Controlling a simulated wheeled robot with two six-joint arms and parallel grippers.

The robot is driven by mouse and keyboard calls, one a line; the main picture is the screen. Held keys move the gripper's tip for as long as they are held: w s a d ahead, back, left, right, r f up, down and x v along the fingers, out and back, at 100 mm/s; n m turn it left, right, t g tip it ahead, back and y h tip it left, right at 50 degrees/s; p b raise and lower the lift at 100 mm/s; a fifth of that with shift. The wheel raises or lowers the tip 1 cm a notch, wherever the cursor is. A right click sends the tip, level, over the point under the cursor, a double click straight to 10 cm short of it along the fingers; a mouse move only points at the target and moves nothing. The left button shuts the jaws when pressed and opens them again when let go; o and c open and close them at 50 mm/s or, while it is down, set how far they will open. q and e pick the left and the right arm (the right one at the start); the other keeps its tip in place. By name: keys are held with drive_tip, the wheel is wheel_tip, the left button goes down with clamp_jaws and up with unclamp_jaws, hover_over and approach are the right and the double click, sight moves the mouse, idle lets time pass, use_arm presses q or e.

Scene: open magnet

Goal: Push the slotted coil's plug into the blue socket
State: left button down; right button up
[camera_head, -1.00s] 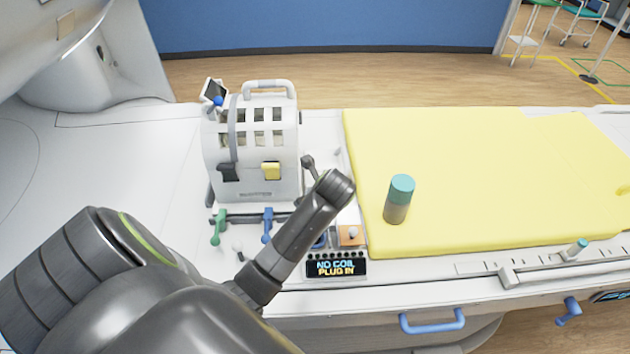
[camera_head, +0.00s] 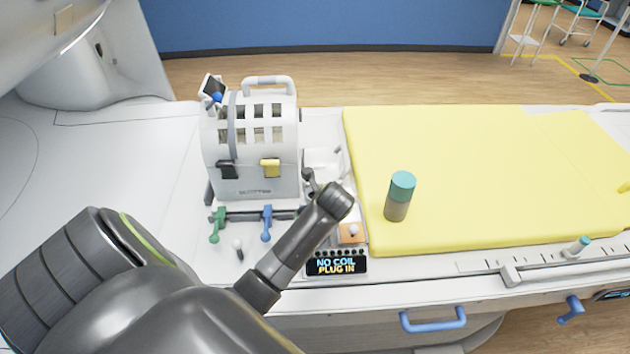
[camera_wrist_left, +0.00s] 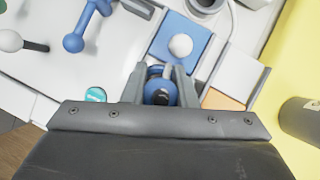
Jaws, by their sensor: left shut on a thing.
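The slotted coil (camera_head: 250,135) is a white arched housing with window slots and a top handle, upright at the left of the yellow mattress. My left gripper (camera_wrist_left: 160,87) points down and is shut on a blue piece (camera_wrist_left: 159,90) with a dark centre. I cannot tell whether this piece is the coil's plug or whether it touches what lies below. Just beyond the fingers in the wrist view is a blue square panel (camera_wrist_left: 178,42) with a white ball knob. My arm hides the fingers and this panel in the head view. No open blue socket is clearly visible.
An orange panel (camera_head: 351,238) with a white knob lies right of my arm. Green (camera_head: 216,224) and blue (camera_head: 266,222) levers stand before the coil. A teal-capped bottle (camera_head: 399,196) stands on the mattress (camera_head: 480,180).

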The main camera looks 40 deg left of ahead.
use_arm(q)
drive_tip(key=shift+f, duration=1.6)
idle(0.3)
drive_tip(key=c, duration=1.1)
unclamp_jaws()
drive_tip(key=v, duration=1.7)
drive_tip(key=shift+r+p, duration=0.2)
drive_tip(key=shift+p, duration=0.1)
